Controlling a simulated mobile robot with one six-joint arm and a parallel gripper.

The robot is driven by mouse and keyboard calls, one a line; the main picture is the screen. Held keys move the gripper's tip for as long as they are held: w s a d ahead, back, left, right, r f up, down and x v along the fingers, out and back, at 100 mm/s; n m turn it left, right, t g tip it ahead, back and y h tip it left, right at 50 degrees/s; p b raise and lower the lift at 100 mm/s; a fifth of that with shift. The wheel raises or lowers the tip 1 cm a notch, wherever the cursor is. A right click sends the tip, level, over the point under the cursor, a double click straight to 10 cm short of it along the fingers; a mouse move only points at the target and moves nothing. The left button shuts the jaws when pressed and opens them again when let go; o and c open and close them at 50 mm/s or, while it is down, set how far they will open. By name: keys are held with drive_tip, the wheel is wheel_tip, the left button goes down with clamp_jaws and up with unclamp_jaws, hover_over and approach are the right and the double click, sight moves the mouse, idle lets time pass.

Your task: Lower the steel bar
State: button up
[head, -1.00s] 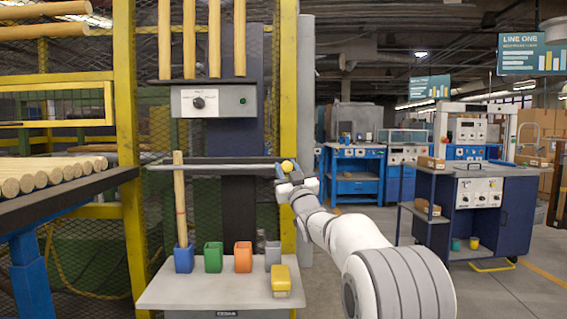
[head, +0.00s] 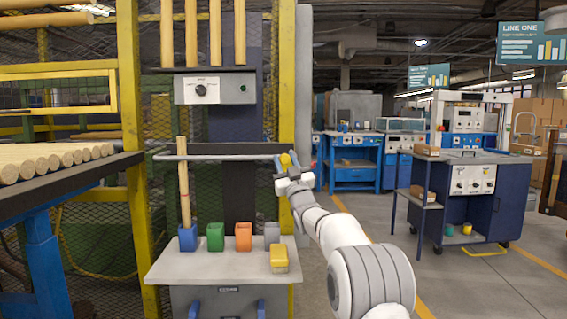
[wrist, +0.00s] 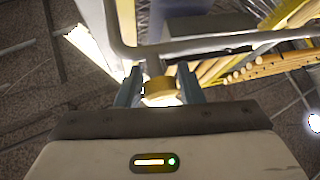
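The steel bar (head: 222,157) runs level across the front of the stand, in front of a dark crossbeam, and has a yellow knob (head: 285,160) near its right end. In the wrist view the bar (wrist: 215,43) crosses the top and bends upward at left. My gripper (head: 282,170) is at the bar's right end. In the wrist view my fingers stand on both sides of the yellow knob (wrist: 160,86) and appear closed on it. A wooden rod (head: 184,195) stands in a blue cup (head: 187,238), its top above the bar.
Below the bar, a grey table (head: 200,265) holds green (head: 215,237), orange (head: 243,237) and grey cups and a yellow block (head: 279,257). A control box (head: 215,90) hangs above. A rack of dowels (head: 60,160) is at left.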

drive_tip(key=o, duration=0.3)
drive_tip(key=shift+o, duration=0.2)
drive_tip(key=shift+s, duration=0.1)
drive_tip(key=v, duration=0.7)
drive_tip(key=shift+s+f+p, duration=0.2)
drive_tip(key=shift+s+p, duration=0.05)
drive_tip(key=shift+p, duration=0.15)
drive_tip(key=shift+d, duration=0.1)
